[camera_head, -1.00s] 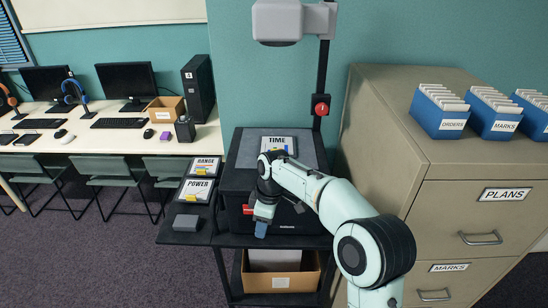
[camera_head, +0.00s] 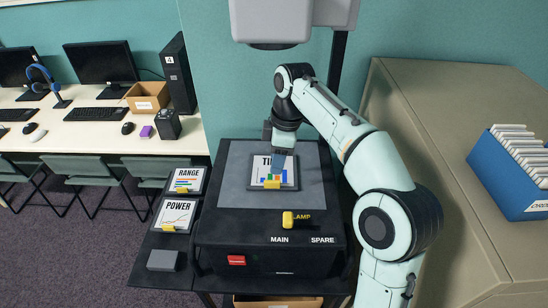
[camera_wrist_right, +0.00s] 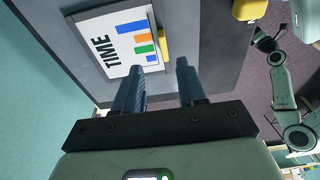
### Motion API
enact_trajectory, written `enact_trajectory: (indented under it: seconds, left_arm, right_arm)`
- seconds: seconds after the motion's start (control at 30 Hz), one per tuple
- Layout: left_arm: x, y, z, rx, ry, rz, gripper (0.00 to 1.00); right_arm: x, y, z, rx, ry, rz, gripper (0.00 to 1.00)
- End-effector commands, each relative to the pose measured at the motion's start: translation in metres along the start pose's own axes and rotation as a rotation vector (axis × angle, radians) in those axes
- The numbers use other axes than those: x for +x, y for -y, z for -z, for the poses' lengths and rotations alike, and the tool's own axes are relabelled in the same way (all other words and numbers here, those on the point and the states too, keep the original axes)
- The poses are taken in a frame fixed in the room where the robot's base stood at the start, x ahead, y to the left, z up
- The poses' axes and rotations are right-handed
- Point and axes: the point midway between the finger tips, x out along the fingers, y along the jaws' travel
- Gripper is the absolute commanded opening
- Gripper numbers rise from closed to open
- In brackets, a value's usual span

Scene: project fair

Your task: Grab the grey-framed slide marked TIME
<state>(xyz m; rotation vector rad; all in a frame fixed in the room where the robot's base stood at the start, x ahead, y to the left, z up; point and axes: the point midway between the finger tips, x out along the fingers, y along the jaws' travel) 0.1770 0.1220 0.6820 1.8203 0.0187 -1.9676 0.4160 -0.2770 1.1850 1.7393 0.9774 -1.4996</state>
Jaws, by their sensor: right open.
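The grey-framed slide marked TIME (camera_head: 262,166) lies on the flat grey top of the black projector (camera_head: 222,205). It has coloured bars and a yellow tab at its front edge. My right gripper (camera_head: 279,168) is above it and hides part of its face. In the right wrist view the slide (camera_wrist_right: 98,48) lies beyond the open fingers (camera_wrist_right: 158,70), its yellow tab (camera_wrist_right: 164,45) showing between the fingertip directions. The fingers hold nothing. What looks like my left arm shows small at the right of that view, its gripper (camera_wrist_right: 264,41) too small to read.
Slides marked RANGE (camera_head: 187,180) and POWER (camera_head: 175,214) and a grey block (camera_head: 163,260) lie on the side shelf left of the projector. A yellow lamp switch (camera_head: 288,219) stands at the projector's front. The projector head (camera_head: 272,22) hangs above. A filing cabinet (camera_head: 455,130) stands at the right.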

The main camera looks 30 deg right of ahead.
Motion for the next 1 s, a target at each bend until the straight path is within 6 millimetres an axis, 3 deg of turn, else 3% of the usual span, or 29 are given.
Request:
enact_trajectory:
  seconds: [0.37, 0.6, 0.93, 1.0]
  left_arm:
    - [0.013, 0.010, -0.014, -0.008, 0.017, 0.007, 0.43]
    - [0.024, 0.016, -0.022, -0.011, 0.027, 0.010, 0.43]
    - [0.024, 0.016, -0.022, -0.010, 0.027, 0.010, 0.43]
    - [0.024, 0.016, -0.022, -0.010, 0.027, 0.010, 0.43]
  right_arm:
    - [0.036, 0.003, -0.001, 0.001, 0.002, 0.005, 0.40]
    - [0.070, 0.005, -0.001, 0.000, 0.002, 0.004, 0.40]
    - [0.076, 0.004, 0.000, 0.000, 0.000, 0.000, 0.40]
    - [0.075, 0.004, 0.000, 0.000, 0.000, 0.000, 0.18]
